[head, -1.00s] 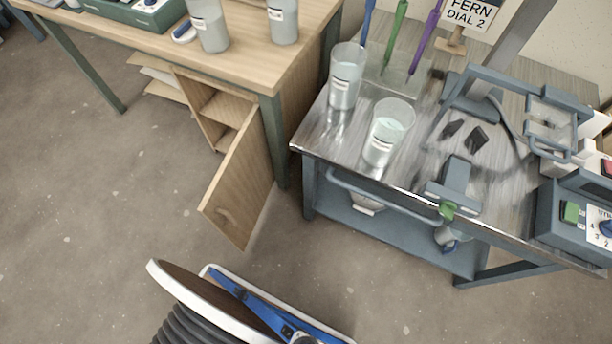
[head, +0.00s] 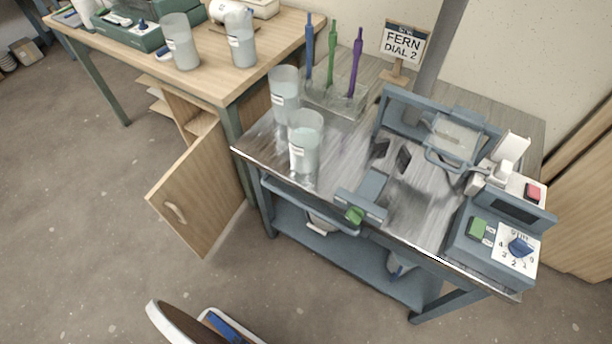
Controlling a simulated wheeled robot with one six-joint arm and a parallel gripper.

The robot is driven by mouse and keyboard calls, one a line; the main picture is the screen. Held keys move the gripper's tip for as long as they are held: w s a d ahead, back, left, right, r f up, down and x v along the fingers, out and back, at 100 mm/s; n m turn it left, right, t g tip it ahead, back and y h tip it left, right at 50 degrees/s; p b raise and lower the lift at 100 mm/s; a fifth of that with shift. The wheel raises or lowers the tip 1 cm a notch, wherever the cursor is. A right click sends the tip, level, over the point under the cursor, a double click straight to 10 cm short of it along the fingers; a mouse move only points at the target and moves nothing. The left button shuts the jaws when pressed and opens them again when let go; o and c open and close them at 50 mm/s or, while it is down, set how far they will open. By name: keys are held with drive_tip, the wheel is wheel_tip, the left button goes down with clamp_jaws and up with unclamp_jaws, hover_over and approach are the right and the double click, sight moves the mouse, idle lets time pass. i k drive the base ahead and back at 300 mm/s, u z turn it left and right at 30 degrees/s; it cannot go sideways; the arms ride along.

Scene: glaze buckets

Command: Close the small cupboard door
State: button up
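The small cupboard (head: 183,113) is under the wooden bench at the left of the head view. Its pale wood door (head: 205,180) stands wide open and sticks out into the room, beside the bench's front leg. A light curved handle (head: 175,212) is near the door's free edge, on the face turned toward me. The cupboard's shelves show through the opening.
A metal-topped cart (head: 340,215) with beakers and a dial machine (head: 500,240) stands right of the door, close to it. The wooden bench (head: 265,50) is above the cupboard. Floor left of and in front of the door is clear. A cut-off white-rimmed brown shape (head: 190,325) is at the bottom edge.

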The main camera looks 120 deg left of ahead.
sight(198, 198)
drive_tip(key=u, duration=4.35)
drive_tip(key=k, duration=1.05)
drive_tip(key=u, duration=0.9)
drive_tip(key=i, duration=1.3)
drive_tip(key=z, duration=0.6)
